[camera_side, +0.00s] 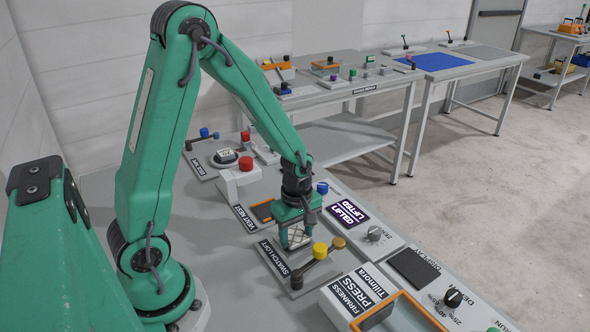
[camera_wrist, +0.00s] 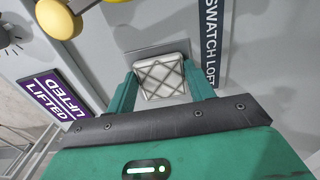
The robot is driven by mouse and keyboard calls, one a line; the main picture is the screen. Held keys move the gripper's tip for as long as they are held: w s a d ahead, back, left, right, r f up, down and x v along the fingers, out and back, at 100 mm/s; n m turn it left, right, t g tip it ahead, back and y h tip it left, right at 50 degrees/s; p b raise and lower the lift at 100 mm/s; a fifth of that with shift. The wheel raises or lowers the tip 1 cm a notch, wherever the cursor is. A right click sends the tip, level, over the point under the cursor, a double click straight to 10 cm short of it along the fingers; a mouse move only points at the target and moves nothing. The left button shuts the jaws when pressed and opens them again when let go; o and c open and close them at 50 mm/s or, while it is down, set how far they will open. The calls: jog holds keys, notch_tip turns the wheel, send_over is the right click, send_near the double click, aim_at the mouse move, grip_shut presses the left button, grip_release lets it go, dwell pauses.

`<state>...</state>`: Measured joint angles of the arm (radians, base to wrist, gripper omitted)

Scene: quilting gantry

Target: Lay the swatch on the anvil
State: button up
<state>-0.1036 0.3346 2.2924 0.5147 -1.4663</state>
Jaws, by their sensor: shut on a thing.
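The swatch is a pale quilted square with dark crossing lines; it shows in the wrist view (camera_wrist: 160,78) and the side view (camera_side: 298,237). My gripper (camera_side: 295,238) is shut on it, with a green finger on either side. The gripper points down over the station labelled SWATCH LOFT (camera_side: 276,257). In the wrist view a darker grey square plate (camera_wrist: 138,53), which I take for the anvil, shows partly behind the swatch. The swatch hides much of it, and I cannot tell whether they touch.
A yellow-knobbed lever (camera_side: 320,250) stands close right of my gripper. A purple display (camera_side: 347,214) reads LIFTED. An orange-edged tray (camera_side: 262,211) lies behind the gripper, and the firmness press (camera_side: 362,287) stands in front to the right. Bare bench lies left of the label.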

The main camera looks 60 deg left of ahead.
aim_at(296, 238)
jog(key=shift+f, duration=0.1)
jog(key=o, duration=0.9)
jog(key=shift+o, duration=0.2)
notch_tip(296, 238, up, 12)
dwell(0.5)
dwell(0.5)
